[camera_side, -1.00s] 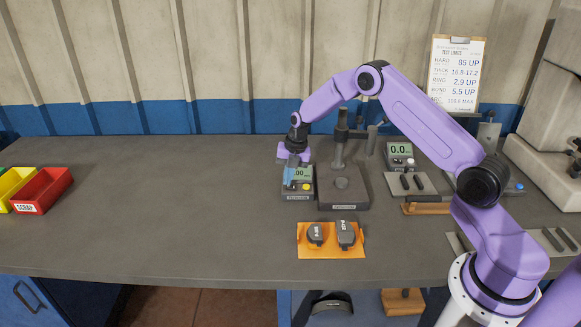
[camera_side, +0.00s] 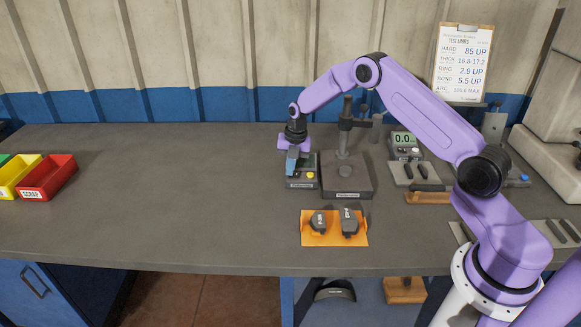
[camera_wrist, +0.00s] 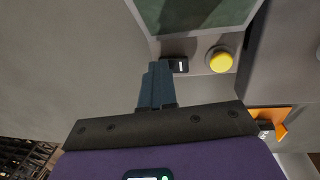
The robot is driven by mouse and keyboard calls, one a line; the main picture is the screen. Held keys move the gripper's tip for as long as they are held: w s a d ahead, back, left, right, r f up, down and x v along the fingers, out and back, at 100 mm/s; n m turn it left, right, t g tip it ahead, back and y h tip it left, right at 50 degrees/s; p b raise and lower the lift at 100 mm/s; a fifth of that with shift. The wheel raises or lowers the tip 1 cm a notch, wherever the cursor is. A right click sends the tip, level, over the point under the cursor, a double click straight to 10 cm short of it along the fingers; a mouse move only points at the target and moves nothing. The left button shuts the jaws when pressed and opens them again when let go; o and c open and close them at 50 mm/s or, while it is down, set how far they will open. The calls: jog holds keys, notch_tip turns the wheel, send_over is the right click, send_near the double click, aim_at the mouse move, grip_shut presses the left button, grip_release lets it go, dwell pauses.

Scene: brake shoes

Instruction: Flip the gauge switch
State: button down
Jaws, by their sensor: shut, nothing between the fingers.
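The gauge (camera_side: 301,183) is a small grey box with a screen, a yellow button and a small black switch. It stands on the bench left of a dark stand. In the wrist view, the black switch (camera_wrist: 176,65) with a white mark lies left of the yellow button (camera_wrist: 220,60), below the dark green screen (camera_wrist: 195,14). No digits show on the visible part of the screen. My gripper (camera_side: 292,171) is shut and empty, pointing down at the gauge's left front. Its blue fingertips (camera_wrist: 160,67) appear right beside the switch; I cannot tell whether they touch it.
The dark stand (camera_side: 346,180) with a post is close right of the gauge. An orange mat (camera_side: 320,238) with two dark brake shoes lies in front. A second meter (camera_side: 404,145) reads 0.0. Red and yellow bins (camera_side: 48,180) are far left; the bench between is clear.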

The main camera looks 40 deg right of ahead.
jog(key=shift+s+d, duration=0.65)
jog(key=shift+s, duration=0.05)
jog(key=shift+r, duration=0.1)
jog(key=shift+r, duration=0.2)
notch_tip(320, 180, up, 13)
jog(key=s+d, duration=0.1)
jog(key=d, duration=0.1)
jog(key=shift+s+r, duration=0.15)
jog(key=shift+s, duration=0.25)
jog(key=shift+w+a+r, duration=0.15)
jog(key=shift+w+a, duration=0.2)
jog(key=shift+a, duration=0.3)
jog(key=f, duration=0.4)
jog(key=w+a+f, duration=0.1)
jog(key=f, duration=0.4)
jog(key=w+a+f, duration=0.1)
jog(key=f, duration=0.3)
jog(key=shift+f, duration=0.4)
